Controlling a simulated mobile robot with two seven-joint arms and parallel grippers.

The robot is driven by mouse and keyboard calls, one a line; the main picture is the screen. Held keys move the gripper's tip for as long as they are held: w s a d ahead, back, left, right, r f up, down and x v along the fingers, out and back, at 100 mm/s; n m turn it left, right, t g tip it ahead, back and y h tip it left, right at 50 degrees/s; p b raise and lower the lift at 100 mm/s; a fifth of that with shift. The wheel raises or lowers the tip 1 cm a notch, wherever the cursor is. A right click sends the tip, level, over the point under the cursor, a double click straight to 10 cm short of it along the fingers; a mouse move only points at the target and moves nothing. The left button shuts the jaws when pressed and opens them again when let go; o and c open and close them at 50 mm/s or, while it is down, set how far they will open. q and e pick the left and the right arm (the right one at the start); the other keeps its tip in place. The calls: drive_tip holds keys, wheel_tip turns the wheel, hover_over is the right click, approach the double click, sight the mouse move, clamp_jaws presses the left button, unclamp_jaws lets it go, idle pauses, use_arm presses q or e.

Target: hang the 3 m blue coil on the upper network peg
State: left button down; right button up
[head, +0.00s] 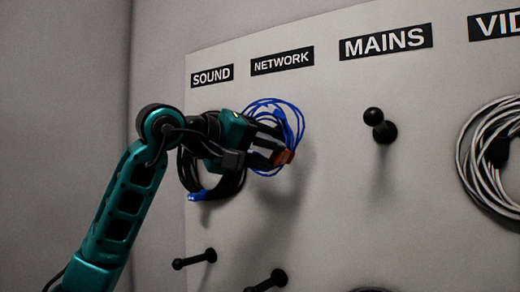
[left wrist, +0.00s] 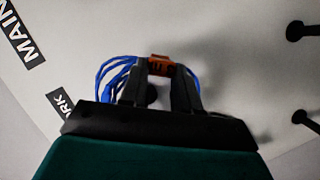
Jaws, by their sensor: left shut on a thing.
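The blue coil (head: 298,118) is under the NETWORK label (head: 282,61) on the pale board. My left gripper (head: 281,149) is shut on it at its orange tag (head: 287,157). In the left wrist view the orange tag (left wrist: 161,66) lies across my fingertips (left wrist: 165,78), with blue loops (left wrist: 112,76) showing on both sides. A dark round shape (left wrist: 152,93) shows between the fingers; it may be the upper network peg. In the head view that peg is hidden behind the gripper, so I cannot tell whether the coil is around it. My right gripper is not in view.
A black coil (head: 190,176) hangs under the SOUND label (head: 212,76), partly behind my gripper. A blue plug (head: 197,196) shows beside it. The upper mains peg (head: 378,125) is bare. Lower pegs (head: 195,259) (head: 268,281) stick out below. A white coil (head: 490,150) hangs at right.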

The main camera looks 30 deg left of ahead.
use_arm(q)
drive_tip(key=shift+w+d+f, duration=0.1)
drive_tip(key=shift+w+d, duration=0.05)
drive_tip(key=shift+w, duration=1.1)
drive_tip(key=shift+w+f+b, duration=0.15)
drive_tip(key=shift+f+b, duration=0.4)
drive_tip(key=shift+f, duration=0.7)
drive_tip(key=shift+f, duration=0.1)
drive_tip(key=c, duration=0.7)
unclamp_jaws()
drive_tip(key=shift+c, duration=0.2)
